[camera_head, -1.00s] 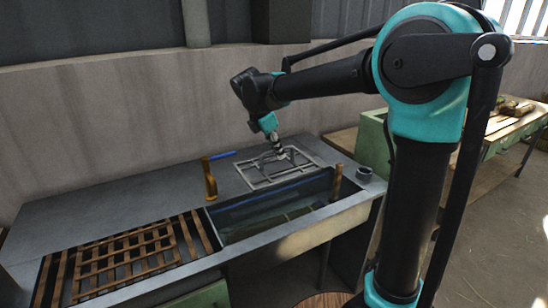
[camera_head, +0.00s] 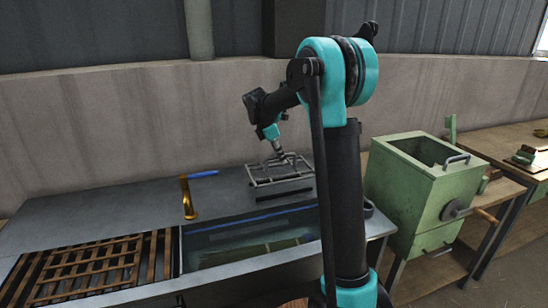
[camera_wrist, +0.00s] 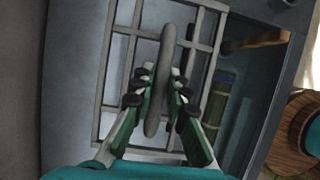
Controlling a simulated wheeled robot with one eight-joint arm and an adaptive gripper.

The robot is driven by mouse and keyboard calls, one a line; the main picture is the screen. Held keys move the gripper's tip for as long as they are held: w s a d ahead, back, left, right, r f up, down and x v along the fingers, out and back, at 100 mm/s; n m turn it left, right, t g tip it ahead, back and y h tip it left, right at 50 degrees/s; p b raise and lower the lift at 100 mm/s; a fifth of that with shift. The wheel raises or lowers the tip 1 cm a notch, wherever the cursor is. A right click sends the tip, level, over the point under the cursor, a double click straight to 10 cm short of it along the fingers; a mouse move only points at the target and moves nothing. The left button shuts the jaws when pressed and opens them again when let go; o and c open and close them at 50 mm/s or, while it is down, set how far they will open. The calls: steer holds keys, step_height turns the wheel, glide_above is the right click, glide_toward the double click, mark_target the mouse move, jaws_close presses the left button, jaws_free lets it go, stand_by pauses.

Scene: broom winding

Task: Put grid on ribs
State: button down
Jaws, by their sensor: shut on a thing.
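A grey metal grid (camera_head: 262,183) with a raised rounded handle (camera_wrist: 163,85) hangs over the right part of the steel bench top, its dark shadow showing beneath. My gripper (camera_head: 278,153) is shut on the handle from above; in the wrist view, the fingers (camera_wrist: 160,88) press on both sides of it. The grid (camera_wrist: 130,31) spreads out below the fingers. Brown wooden ribs (camera_head: 164,250) lie in the left opening of the bench, with a wooden lattice (camera_head: 95,265) over part of them. The ribs are not in the wrist view.
A water basin (camera_head: 240,222) lies between the ribs and the grid's side. An upright brass-coloured post (camera_head: 187,197) and a blue bar (camera_head: 205,174) are at its back left. A green box with a crank (camera_head: 420,185) stands right of the bench. The back left top is clear.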

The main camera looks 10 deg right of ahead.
mark_target(280, 169)
steer(key=shift+f, duration=3.25)
steer(key=c, duration=1.4)
jaws_free()
steer(key=shift+c, duration=0.2)
steer(key=shift+a, duration=0.1)
steer(key=v, duration=1.2)
step_height(280, 169, up, 7)
